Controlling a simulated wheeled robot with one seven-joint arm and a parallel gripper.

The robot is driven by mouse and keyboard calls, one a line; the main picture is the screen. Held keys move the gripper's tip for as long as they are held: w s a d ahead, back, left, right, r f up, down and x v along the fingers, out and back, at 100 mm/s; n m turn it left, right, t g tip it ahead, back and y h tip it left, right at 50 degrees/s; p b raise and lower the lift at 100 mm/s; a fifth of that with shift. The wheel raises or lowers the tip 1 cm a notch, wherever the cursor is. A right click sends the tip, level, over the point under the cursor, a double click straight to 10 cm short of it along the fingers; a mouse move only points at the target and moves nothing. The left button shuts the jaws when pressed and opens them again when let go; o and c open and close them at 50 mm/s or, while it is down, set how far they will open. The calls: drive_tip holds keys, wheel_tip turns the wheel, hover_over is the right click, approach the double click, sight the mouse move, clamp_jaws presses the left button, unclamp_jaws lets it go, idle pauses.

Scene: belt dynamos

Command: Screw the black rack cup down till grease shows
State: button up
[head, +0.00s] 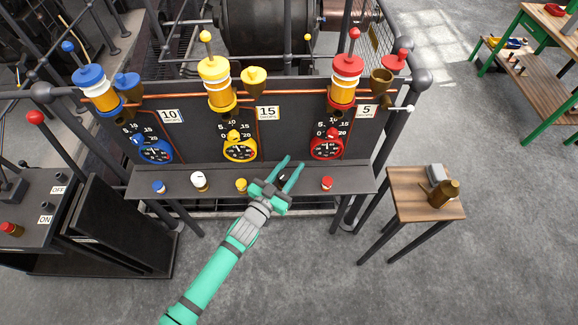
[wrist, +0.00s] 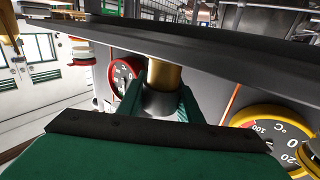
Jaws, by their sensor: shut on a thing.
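The black rack cup (wrist: 160,104) sits between the two green fingers in the wrist view, with a brass cylinder (wrist: 164,74) at its far end. My gripper (head: 292,165) is shut on this cup at the rack shelf (head: 352,180), between the yellow cup (head: 241,185) and the red cup (head: 327,183). It also shows in the wrist view (wrist: 160,106). In the head view the fingers mostly hide the black cup. I cannot make out any grease.
Blue (head: 158,186) and white (head: 199,181) cups stand farther left on the shelf. The panel behind carries blue, yellow (head: 239,146) and red (head: 327,144) gauges and tall lubricators. A wooden stool (head: 418,206) holds a brass can (head: 445,193) at right. The floor in front is clear.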

sight(281, 182)
drive_tip(key=shift+f+m+g+h, duration=0.15)
drive_tip(key=shift+m+g+h, duration=0.35)
drive_tip(key=shift+h, duration=0.2)
drive_tip(key=shift+s+d, duration=0.1)
drive_tip(key=shift+s, duration=0.1)
drive_tip(key=o, duration=1)
drive_tip(key=shift+o, duration=0.2)
drive_tip(key=shift+s+a, duration=0.3)
drive_tip(key=shift+a, duration=0.05)
drive_tip(key=v, duration=0.9)
drive_tip(key=shift+s+d, duration=0.1)
drive_tip(key=shift+s, duration=0.05)
drive_tip(key=shift+s+a, duration=0.25)
